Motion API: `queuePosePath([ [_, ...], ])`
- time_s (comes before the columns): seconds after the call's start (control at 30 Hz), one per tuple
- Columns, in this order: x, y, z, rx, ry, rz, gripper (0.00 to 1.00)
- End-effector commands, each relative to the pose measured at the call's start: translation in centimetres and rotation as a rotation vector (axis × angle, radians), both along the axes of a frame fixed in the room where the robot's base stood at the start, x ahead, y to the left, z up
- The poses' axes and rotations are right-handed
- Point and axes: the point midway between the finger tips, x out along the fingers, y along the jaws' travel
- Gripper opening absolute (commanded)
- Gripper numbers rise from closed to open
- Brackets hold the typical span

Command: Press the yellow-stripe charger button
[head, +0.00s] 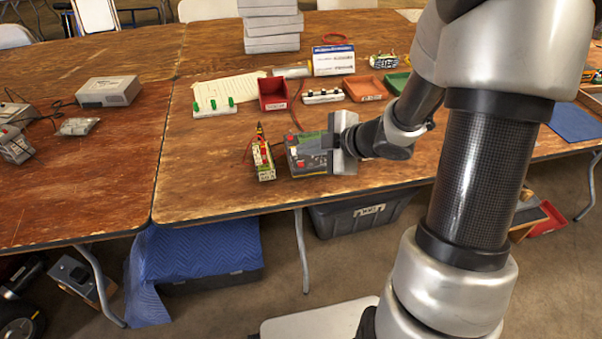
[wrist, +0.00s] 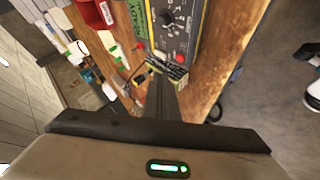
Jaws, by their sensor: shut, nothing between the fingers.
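A dark charger box (head: 308,166) stands near the front edge of the table, with red spots on its left side. In the wrist view its panel (wrist: 176,40) shows a round knob, yellow edging and small red spots near its lower end. I cannot tell which spot is the yellow-stripe button. My gripper (head: 333,143) is at the charger's right side in the head view, partly hiding it. In the wrist view my gripper's fingers (wrist: 163,88) are together and empty, reaching toward the charger's lower end. Contact with the panel cannot be made out.
Behind are a red bin (head: 273,94), a white strip with green parts (head: 214,106) and an orange tray (head: 365,88). The tabletop at front left is clear.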

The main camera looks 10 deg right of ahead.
Motion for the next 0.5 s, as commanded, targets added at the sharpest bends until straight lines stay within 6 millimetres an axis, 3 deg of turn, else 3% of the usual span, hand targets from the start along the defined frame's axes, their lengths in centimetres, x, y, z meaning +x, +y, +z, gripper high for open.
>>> queuePosePath([
  [0.03, 0.1, 0.0, -1.2, 0.001, 0.001, 0.001, 0.0],
  [0.13, 0.3, 0.0, -2.1, 0.0, 0.0, 0.002, 0.0],
  [0.5, 0.5, 0.0, -2.5, -0.001, 0.0, 0.001, 0.0],
])
